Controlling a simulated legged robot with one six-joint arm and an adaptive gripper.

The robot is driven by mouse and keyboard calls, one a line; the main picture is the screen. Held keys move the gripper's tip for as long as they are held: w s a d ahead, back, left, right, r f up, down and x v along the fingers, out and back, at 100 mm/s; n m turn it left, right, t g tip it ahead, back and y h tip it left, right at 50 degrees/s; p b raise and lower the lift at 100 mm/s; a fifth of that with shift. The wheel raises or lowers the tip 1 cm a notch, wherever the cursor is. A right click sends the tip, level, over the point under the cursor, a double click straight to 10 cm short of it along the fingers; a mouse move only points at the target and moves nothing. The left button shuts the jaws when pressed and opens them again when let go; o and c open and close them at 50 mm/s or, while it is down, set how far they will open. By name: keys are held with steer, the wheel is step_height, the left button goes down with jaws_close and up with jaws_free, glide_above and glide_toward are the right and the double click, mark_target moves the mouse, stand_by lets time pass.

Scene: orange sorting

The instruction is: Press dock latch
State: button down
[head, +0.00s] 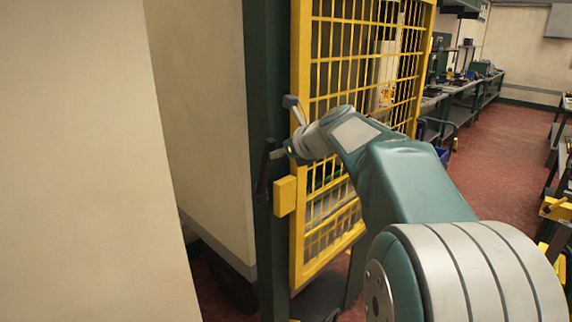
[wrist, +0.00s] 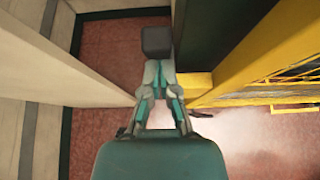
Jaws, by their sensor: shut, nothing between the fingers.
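A dark lever (head: 264,171) stands along the dark green post of a yellow mesh cage door. A yellow latch block (head: 285,196) sits at the door's edge, just below and right of the lever; a yellow block also shows in the wrist view (wrist: 196,84). My gripper (head: 278,154) is shut and empty, its tips by the upper part of the lever. In the wrist view my gripper (wrist: 158,66) has its fingers together, right below a dark grey block (wrist: 156,40). I cannot tell whether they touch or whether that block is the lever's end.
The yellow mesh door (head: 338,75) stands upright right of the post (head: 268,70). Pale panels (head: 90,150) fill the left. Workbenches (head: 470,85) line the back right. Red floor (head: 495,140) is open between them and my arm.

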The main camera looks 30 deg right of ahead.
mark_target(270, 139)
steer(key=shift+w+a+r+g+h, duration=0.15)
steer(key=shift+w+r+g, duration=0.1)
steer(key=shift+w, duration=0.15)
steer(key=shift+w+a+r+g+h, duration=0.15)
steer(key=shift+w+g, duration=0.1)
steer(key=shift+w, duration=0.15)
steer(key=shift+w+a+r, duration=0.15)
steer(key=shift+w+a, duration=0.1)
steer(key=shift+w, duration=0.45)
steer(key=shift+w+a+r, duration=0.15)
steer(key=shift+w+a, duration=0.1)
steer(key=shift+w, duration=0.45)
steer(key=shift+w+r, duration=0.15)
steer(key=shift+r, duration=0.15)
